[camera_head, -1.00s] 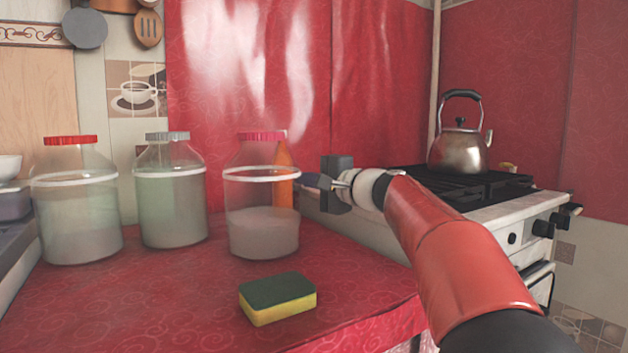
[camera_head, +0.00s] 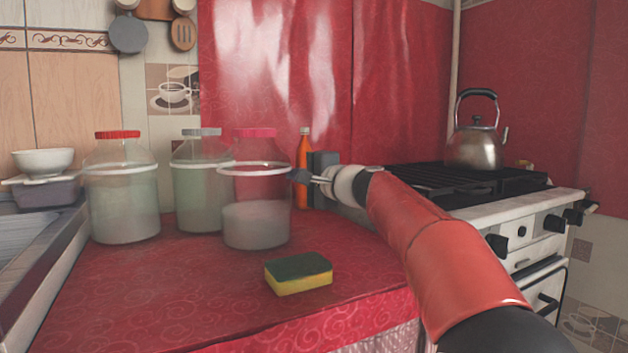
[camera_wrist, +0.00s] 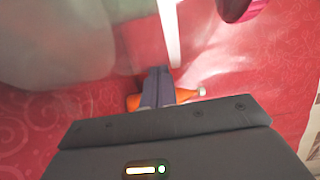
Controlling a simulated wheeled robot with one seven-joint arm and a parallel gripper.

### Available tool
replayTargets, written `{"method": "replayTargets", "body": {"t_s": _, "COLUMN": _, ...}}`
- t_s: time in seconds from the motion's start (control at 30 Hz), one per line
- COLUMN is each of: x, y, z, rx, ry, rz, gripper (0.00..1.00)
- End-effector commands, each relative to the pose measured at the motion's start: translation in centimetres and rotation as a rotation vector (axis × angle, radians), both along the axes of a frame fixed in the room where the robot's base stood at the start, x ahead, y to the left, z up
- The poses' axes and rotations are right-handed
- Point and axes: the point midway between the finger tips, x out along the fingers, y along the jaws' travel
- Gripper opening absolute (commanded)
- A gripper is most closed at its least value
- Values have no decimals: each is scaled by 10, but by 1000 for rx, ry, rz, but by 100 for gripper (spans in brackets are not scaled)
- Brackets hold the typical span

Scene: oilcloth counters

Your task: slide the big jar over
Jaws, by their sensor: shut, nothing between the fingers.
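Three similar big glass jars stand upright on the red oilcloth counter (camera_head: 150,305). The nearest to my gripper is the pink-lidded jar (camera_head: 256,222), part filled with pale contents. The grey-lidded jar (camera_head: 196,195) stands behind it to the left, and the red-lidded jar (camera_head: 124,205) is farthest left. My gripper (camera_head: 295,176) is shut and empty, with its fingertips at the pink-lidded jar's right side, touching or nearly so. In the wrist view the shut fingers (camera_wrist: 156,84) point toward the blurred glass, and the pink lid (camera_wrist: 240,8) shows at the top.
An orange bottle (camera_head: 303,160) stands right of the pink-lidded jar, behind my gripper. A green and yellow sponge (camera_head: 298,274) lies in front. A stove (camera_head: 510,222) with a kettle (camera_head: 476,146) is at the right. A sink (camera_head: 28,240) is at the left.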

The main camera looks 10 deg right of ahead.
Motion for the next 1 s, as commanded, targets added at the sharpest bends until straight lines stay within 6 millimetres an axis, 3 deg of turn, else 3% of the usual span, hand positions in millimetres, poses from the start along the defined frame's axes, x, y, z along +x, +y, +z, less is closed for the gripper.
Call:
{"method": "replayTargets", "body": {"t_s": 0.4, "x": -37, "y": 99, "z": -2, "rx": 0, "ry": 1, "rz": 13, "gripper": 0}}
{"method": "replayTargets", "body": {"t_s": 0.5, "x": -42, "y": 113, "z": -1, "rx": -1, "ry": 1, "rz": 9, "gripper": 0}}
{"method": "replayTargets", "body": {"t_s": 0.63, "x": -45, "y": 122, "z": 0, "rx": -1, "ry": 1, "rz": 7, "gripper": 0}}
{"method": "replayTargets", "body": {"t_s": 1.0, "x": -45, "y": 122, "z": 0, "rx": 0, "ry": 0, "rz": 6, "gripper": 0}}
